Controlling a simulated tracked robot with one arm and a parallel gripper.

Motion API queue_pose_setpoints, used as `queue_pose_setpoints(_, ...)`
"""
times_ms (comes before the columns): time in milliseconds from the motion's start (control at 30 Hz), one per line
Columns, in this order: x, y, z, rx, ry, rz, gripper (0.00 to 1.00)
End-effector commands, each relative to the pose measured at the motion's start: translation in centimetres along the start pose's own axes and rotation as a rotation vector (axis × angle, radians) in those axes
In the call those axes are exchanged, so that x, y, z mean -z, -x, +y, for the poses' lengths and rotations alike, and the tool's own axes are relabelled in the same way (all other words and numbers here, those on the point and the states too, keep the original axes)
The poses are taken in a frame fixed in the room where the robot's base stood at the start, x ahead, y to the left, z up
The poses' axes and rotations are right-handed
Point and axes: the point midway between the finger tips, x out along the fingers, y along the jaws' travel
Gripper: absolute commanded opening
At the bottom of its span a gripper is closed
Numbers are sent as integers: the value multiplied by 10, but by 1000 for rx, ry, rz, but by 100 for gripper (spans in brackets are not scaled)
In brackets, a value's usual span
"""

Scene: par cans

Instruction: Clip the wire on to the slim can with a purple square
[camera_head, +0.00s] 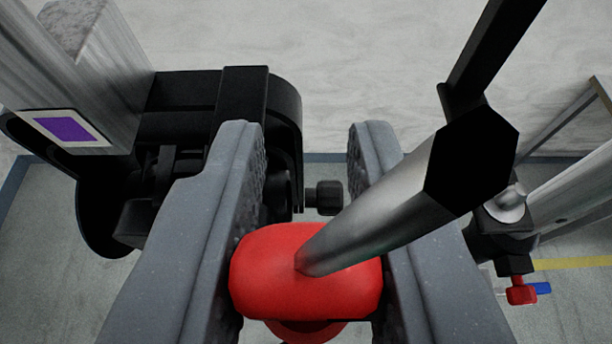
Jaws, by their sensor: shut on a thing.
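The purple square (66,128) sits on a pale label on a grey, metal-looking body (110,85), which I take to be the slim can, at the upper left. A black bracket-like assembly (190,105) adjoins this body, with a small dark knob (323,197) on its right. My gripper (306,150) reaches up from the bottom, its two grey fingers shut on a rounded red piece (300,270). A silver rod (375,215) slants from the red piece to a black six-sided end (472,160). I cannot make out a wire.
A black bar (490,50) rises at the upper right. Another silver cylinder (570,190) lies at the right edge, beside a black fitting (500,240) with red (521,291) and blue (540,288) parts. A pale wall and greenish floor are behind.

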Motion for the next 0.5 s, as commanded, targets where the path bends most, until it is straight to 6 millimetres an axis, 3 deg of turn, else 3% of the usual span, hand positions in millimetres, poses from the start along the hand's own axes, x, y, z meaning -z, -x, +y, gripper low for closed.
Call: queue_pose_setpoints(500, 7, -16, -14, -1, 1, 0, 0)
